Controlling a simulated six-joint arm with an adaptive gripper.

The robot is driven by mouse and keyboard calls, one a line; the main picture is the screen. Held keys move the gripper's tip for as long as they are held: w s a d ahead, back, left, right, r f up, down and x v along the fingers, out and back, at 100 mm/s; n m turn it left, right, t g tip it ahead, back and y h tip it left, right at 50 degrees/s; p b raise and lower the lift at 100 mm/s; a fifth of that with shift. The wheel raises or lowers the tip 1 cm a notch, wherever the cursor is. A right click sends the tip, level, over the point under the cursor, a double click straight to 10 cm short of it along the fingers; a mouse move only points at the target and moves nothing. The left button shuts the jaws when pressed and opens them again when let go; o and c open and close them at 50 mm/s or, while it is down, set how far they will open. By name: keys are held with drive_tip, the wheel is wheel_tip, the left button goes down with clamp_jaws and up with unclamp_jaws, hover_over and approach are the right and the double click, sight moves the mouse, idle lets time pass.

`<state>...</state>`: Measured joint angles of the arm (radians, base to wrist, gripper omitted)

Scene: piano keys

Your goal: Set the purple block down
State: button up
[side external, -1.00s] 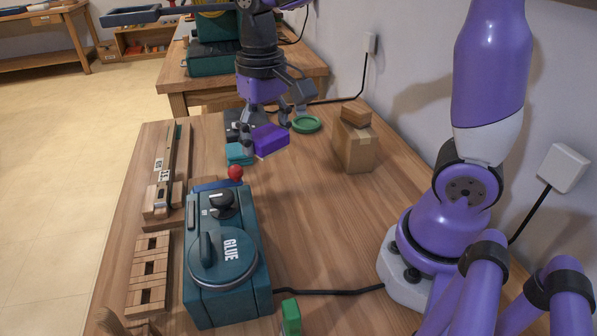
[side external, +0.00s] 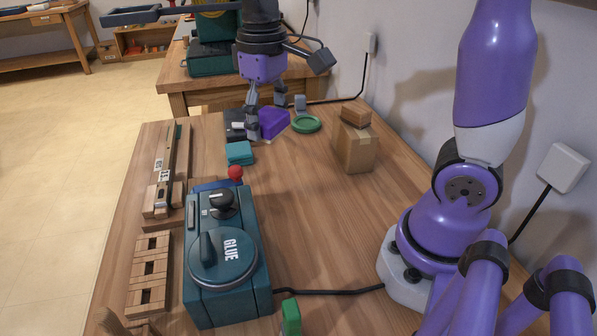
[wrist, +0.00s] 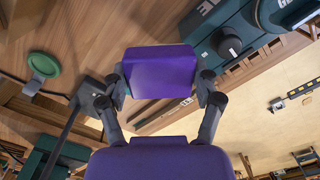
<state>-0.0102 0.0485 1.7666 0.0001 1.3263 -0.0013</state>
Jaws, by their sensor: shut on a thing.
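The purple block (side external: 274,122) is in my gripper (side external: 266,118), above the far part of the wooden table in the side view. In the wrist view the purple block (wrist: 160,72) sits between the two dark fingertips of my gripper (wrist: 162,88), one on each side. My gripper is shut on it. The block seems held off the table, but its exact height is hard to tell. Part of the block is hidden by a finger in the side view.
A teal block (side external: 239,153) lies just nearer than my gripper. A green round dish (side external: 306,124) is to its right, and a cardboard box (side external: 354,147) with a wooden block stands further right. The teal glue machine (side external: 228,262) stands in front. Table between the machine and box is clear.

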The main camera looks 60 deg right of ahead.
drive_tip(key=s+a+f+n, duration=0.4)
drive_tip(key=a, duration=0.3)
drive_tip(key=n, duration=0.5)
approach(301, 295)
wheel_tip(301, 295, down, 6)
drive_tip(key=shift+f, duration=0.25)
drive_tip(key=shift+f, duration=0.1)
drive_tip(key=o, duration=1.1)
drive_tip(key=shift+o, duration=0.2)
wheel_tip(301, 295, up, 11)
drive_tip(key=w+d+r+m+t, duration=0.2)
drive_tip(key=d+r+m, duration=0.1)
drive_tip(key=d, duration=0.3)
drive_tip(key=w+d+r+m+t, duration=0.3)
drive_tip(key=d+m, duration=0.3)
drive_tip(key=d, duration=0.1)
drive_tip(key=shift+t, duration=0.3)
